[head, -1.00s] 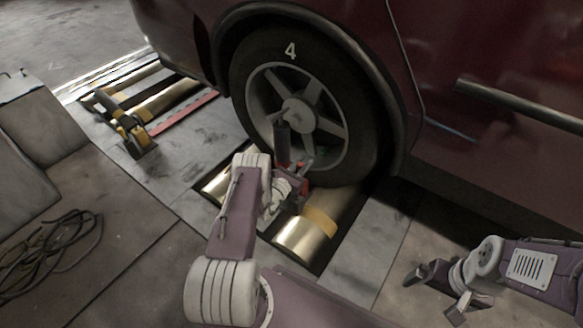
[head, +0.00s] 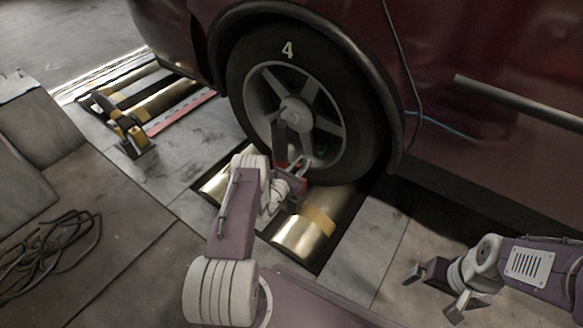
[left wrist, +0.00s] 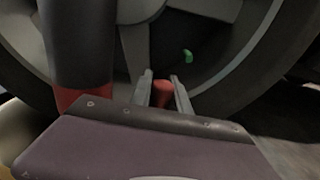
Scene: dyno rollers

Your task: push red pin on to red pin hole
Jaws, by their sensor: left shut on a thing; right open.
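My left gripper (head: 300,164) is in front of the lower part of the car wheel (head: 333,128). In the left wrist view its two grey fingers (left wrist: 161,82) are shut on a small red piece, which looks like the red pin (left wrist: 163,93). Beyond the fingers, a small green piece (left wrist: 188,56) shows against the wheel. A dark upright cylinder with a red base (left wrist: 78,45) stands left of the fingers. I cannot make out a red pin hole. My right gripper (head: 436,288) is open and empty at the lower right, well apart from the wheel.
The wheel, marked 4, stands over brass rollers (head: 303,238) set in the floor. The dark red car body (head: 490,50) rises behind. A yellow and black device (head: 124,128) stands at the left, and a coiled cable (head: 45,250) lies on the floor.

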